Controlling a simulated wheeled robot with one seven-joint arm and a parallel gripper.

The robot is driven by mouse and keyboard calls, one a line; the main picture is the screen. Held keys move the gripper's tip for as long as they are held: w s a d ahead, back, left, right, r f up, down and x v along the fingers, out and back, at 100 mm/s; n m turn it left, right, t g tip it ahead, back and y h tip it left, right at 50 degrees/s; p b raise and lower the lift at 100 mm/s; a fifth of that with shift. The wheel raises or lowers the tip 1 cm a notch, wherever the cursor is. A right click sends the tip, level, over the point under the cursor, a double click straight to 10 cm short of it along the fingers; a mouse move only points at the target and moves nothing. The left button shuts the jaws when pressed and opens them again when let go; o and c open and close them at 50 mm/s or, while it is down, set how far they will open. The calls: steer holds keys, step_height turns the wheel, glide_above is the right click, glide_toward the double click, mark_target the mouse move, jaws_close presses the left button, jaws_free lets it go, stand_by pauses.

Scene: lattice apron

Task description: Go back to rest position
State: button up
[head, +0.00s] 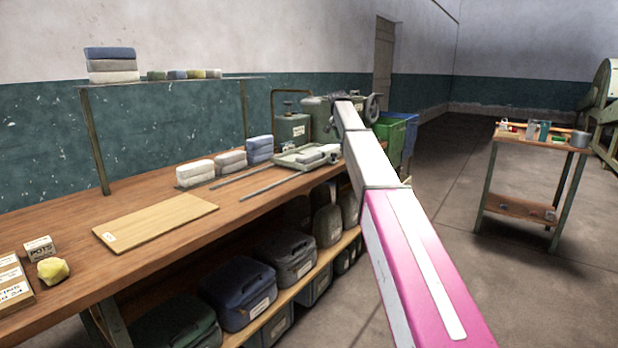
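My arm, pink and white, reaches from the lower right up towards the far end of the workbench (150,262). Its white far part ends in front of a green machine there. No gripper fingers can be made out, so I cannot see whether the gripper is open or holds anything.
The bench carries a wooden board (155,220), a yellow lump (53,270), folded cloth stacks (195,173) and metal rods (240,174). Dark cases (237,293) fill its lower shelf. A small table (530,143) stands right; the floor (450,200) between is clear.

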steer(key=s+d+f+n+g+y, duration=0.1)
steer(key=s+f+n, duration=0.1)
steer(key=s+f, duration=1.05)
steer(key=s+d+f+n+g, duration=0.1)
steer(key=s+f+n, duration=0.1)
steer(key=s+f, duration=1.05)
steer(key=s+f+n, duration=0.1)
steer(key=s+f, duration=0.5)
steer(key=s, duration=0.3)
steer(key=s+f+n+g+y, duration=0.1)
steer(key=s+f, duration=0.6)
steer(key=s, duration=0.3)
steer(key=s+d+f+n, duration=0.1)
steer(key=s+f, duration=0.5)
steer(key=s, duration=0.4)
steer(key=shift+f+g+y, duration=0.3)
steer(key=shift+f+y, duration=0.1)
